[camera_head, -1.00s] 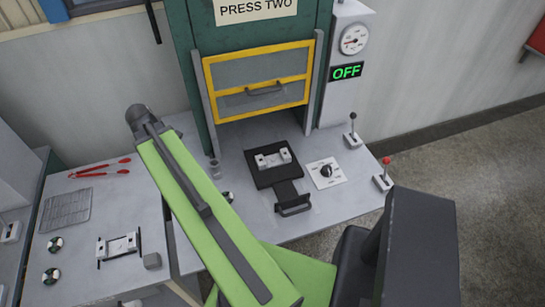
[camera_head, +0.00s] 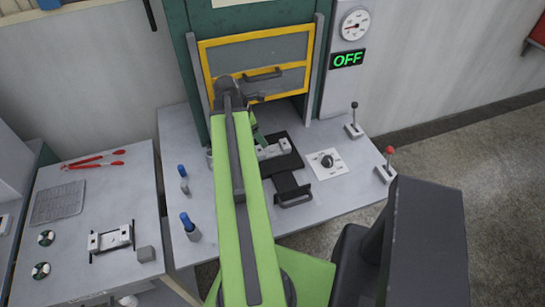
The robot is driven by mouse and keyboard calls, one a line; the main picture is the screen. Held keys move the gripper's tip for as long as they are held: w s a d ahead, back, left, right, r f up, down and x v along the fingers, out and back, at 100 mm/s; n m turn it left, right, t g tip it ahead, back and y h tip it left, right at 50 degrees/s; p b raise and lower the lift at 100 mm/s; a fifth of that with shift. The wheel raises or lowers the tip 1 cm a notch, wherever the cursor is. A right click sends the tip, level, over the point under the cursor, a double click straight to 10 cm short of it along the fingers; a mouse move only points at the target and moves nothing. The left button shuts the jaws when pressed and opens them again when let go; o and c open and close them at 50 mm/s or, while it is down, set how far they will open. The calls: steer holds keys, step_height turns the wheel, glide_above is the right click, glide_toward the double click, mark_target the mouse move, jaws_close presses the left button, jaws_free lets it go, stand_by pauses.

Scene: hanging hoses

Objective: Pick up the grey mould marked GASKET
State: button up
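A grey mould (camera_head: 274,149) lies on the black sliding tray (camera_head: 290,163) in front of the press. Another grey block-like piece (camera_head: 110,240) lies in a dark frame on the left table. Both are too small to read any marking, so I cannot tell which says GASKET. My green arm reaches up the middle, and its end is over the left side of the tray. My gripper (camera_head: 260,139) shows only in part behind the arm, close to the mould on the tray. Its fingertips are mostly hidden, and I cannot tell whether it touches the mould.
The press's yellow-framed guard (camera_head: 258,65) stands right behind the tray, and the sign (camera_head: 347,60) reads OFF. Two blue-topped items (camera_head: 189,226) stand left of my arm. Red tongs (camera_head: 94,160) lie on the left table.

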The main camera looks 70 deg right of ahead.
mark_target(272, 150)
steer(key=b+x, duration=0.8)
steer(key=x, duration=0.2)
steer(key=shift+s+d+f, duration=0.15)
steer(key=shift+s+f, duration=0.05)
steer(key=shift+f, duration=0.05)
steer(key=shift+r, duration=0.15)
jaws_close()
